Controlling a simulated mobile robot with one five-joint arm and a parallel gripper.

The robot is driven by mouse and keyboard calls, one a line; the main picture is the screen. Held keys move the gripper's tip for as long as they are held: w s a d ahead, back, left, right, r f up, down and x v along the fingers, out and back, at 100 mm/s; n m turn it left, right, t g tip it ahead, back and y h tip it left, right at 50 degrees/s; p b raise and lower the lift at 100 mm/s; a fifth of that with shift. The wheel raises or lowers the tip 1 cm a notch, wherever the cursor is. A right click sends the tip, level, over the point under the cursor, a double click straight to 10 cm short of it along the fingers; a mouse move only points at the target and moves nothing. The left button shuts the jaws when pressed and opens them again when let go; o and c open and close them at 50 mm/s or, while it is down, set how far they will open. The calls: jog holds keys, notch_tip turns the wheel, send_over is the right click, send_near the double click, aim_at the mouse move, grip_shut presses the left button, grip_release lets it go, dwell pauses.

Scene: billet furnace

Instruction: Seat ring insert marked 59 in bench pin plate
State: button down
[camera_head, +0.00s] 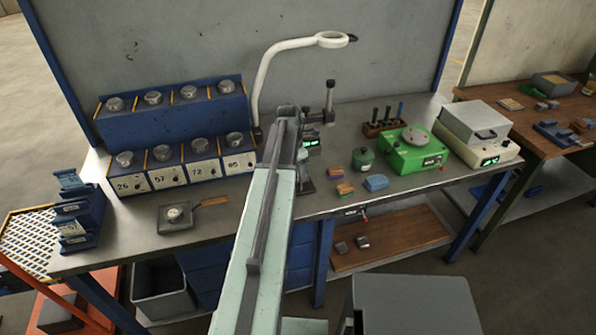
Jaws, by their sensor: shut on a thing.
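My arm reaches up from the bottom centre over the bench (225,190). Its end and my gripper are hidden behind the arm links, so the jaws and anything in them do not show. A small dark square plate (170,227) lies on the bench's front left with a round pale metal piece (174,213) at its middle; it may be the pin plate. A wood-handled tool (208,202) lies beside it. I cannot make out a ring insert marked 59.
A blue two-tier rack (180,136) holds several round metal pieces above number labels. A blue holder (80,222) stands at the left end. A lamp (265,75), a green device (413,150) and a white device (477,150) stand on the bench. Small blocks (375,183) lie right of my arm.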

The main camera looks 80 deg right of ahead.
jog(key=shift+w+a+f+b, duration=0.15)
jog(key=shift+a+f+b, duration=0.55)
jog(key=shift+a, duration=0.25)
jog(key=shift+d+r+p, duration=0.35)
jog(key=shift+d+p, duration=0.1)
jog(key=shift+p, duration=0.35)
jog(key=shift+d, duration=0.25)
jog(key=shift+a+f+b, duration=0.45)
jog(key=shift+a+b, duration=0.1)
jog(key=shift+b, duration=0.2)
dwell(0.3)
jog(key=c, duration=0.8)
grip_release()
jog(key=shift+d+r+p, duration=0.15)
jog(key=shift+r+p, duration=0.35)
jog(key=shift+p, duration=0.2)
jog(key=shift+w+d+r+p, duration=0.1)
jog(key=shift+d+r+p, duration=0.3)
jog(key=shift+p, duration=0.4)
jog(key=r+p, duration=0.5)
jog(key=r, duration=0.1)
jog(key=w+r+p, duration=0.1)
jog(key=r+p, duration=0.1)
jog(key=p, duration=0.1)
jog(key=shift+a+r+p, duration=0.25)
jog(key=shift+r+p, duration=0.1)
jog(key=shift+r, duration=0.05)
jog(key=shift+f, duration=0.1)
